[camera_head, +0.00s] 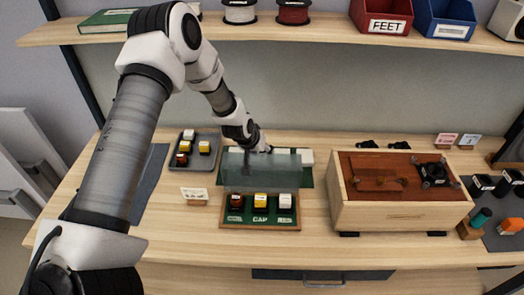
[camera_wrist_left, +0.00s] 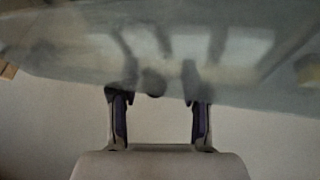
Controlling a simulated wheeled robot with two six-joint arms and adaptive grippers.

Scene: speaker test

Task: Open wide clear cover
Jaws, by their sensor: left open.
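The wide clear cover (camera_head: 265,172) is a greyish see-through panel at the middle of the bench, over a green board with pale blocks. It looks tilted, but I cannot tell its exact angle. In the left wrist view the cover (camera_wrist_left: 70,60) fills the upper part. My left gripper (camera_head: 262,150) is at the cover's back edge in the head view. In the wrist view the left gripper (camera_wrist_left: 158,102) is open, its fingertips at the cover's edge, with a small dark knob (camera_wrist_left: 152,82) between them. I cannot tell whether they touch. My right gripper is not in view.
In front is a tray (camera_head: 260,221) with brown, yellow and white blocks. A grey tray (camera_head: 196,139) with small blocks stands at left, a small card (camera_head: 194,193) near it. A wooden box (camera_head: 398,214) stands at right. A shelf (camera_head: 200,32) runs above the bench.

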